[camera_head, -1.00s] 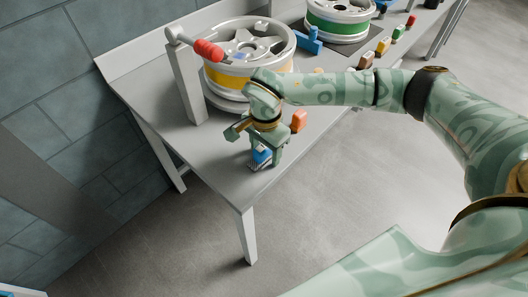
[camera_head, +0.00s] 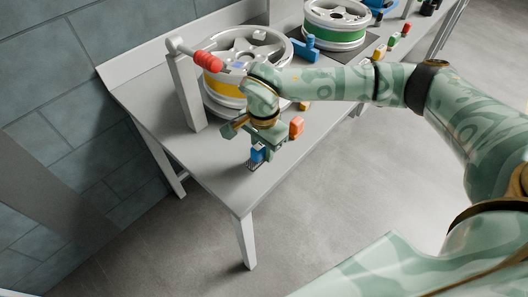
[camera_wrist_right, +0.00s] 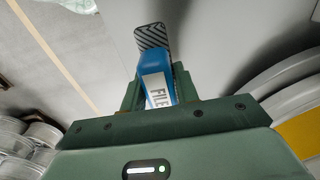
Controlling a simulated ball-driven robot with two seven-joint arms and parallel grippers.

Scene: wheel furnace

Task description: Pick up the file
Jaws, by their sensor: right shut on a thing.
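The file (camera_wrist_right: 154,82) has a blue handle lettered FILE and a black-and-grey striped end. In the right wrist view it stands out between the fingers of my right gripper (camera_wrist_right: 158,92). In the head view the file (camera_head: 258,154) hangs striped end down under my right gripper (camera_head: 262,147), near the left front part of the grey table (camera_head: 220,180). The gripper is shut on its handle, and the fingers hide part of it. I cannot tell the exact gap between its end and the tabletop. My left gripper is not in view.
A wheel with a yellow band (camera_head: 222,84) stands behind the gripper, beside a grey post with a red handle (camera_head: 208,61). An orange block (camera_head: 296,127) is close to the right of the gripper. A green-banded wheel (camera_head: 338,36) stands farther back. The table's front left corner is clear.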

